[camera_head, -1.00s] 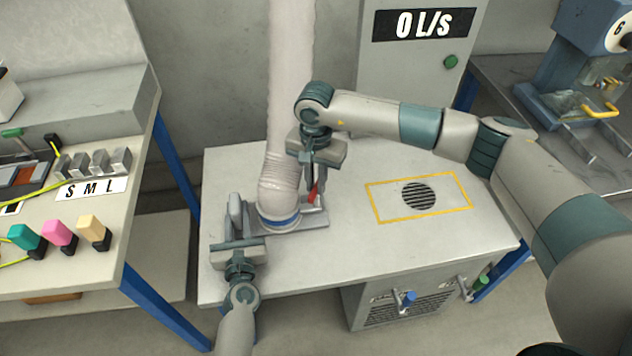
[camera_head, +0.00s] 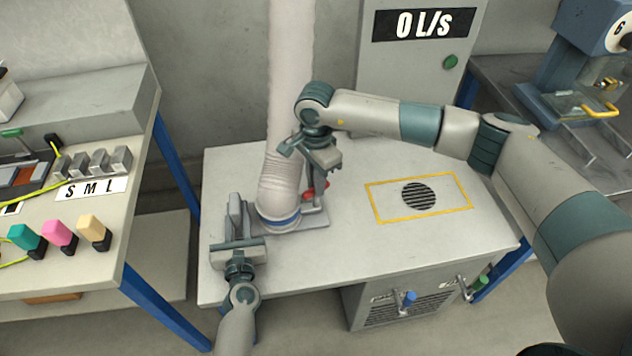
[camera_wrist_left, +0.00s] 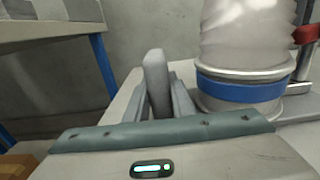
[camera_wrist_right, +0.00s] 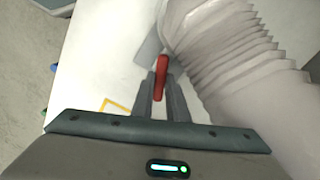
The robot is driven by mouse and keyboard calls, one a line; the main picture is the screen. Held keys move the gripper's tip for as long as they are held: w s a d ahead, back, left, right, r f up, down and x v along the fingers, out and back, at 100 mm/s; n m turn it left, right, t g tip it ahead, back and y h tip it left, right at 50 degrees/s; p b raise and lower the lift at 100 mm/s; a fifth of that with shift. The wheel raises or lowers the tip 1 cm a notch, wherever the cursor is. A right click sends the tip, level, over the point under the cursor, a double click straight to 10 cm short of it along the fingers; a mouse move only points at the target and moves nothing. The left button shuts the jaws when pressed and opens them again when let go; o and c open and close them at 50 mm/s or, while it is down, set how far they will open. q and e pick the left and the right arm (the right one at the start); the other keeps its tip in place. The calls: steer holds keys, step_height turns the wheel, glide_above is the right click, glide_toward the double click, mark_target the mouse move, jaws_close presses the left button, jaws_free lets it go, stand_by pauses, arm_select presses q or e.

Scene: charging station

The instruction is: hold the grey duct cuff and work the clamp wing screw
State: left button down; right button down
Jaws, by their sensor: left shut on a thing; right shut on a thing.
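The pale ribbed duct (camera_head: 290,70) ends in a cuff with a blue band (camera_head: 279,223) on a grey base plate at the table's left. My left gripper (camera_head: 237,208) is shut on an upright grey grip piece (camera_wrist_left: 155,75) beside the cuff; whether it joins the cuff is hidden. The blue band also shows in the left wrist view (camera_wrist_left: 240,92). My right gripper (camera_head: 318,186) is shut on the red wing screw (camera_wrist_right: 161,78), right of the cuff. Only part of the screw (camera_head: 309,193) shows in the head view.
A yellow-framed round vent (camera_head: 419,195) lies to the right on the bare white table (camera_head: 350,250). The panel behind has a 0 L/s display (camera_head: 424,24) and green knob (camera_head: 450,61). A side bench (camera_head: 60,250) with coloured plugs stands at left.

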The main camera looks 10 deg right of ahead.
steer(key=c, duration=1.7)
jaws_free()
step_height(320, 180, up, 12)
steer(key=shift+r, duration=0.1)
arm_select(q)
steer(key=c, duration=1.5)
jaws_free()
steer(key=shift+o, duration=0.3)
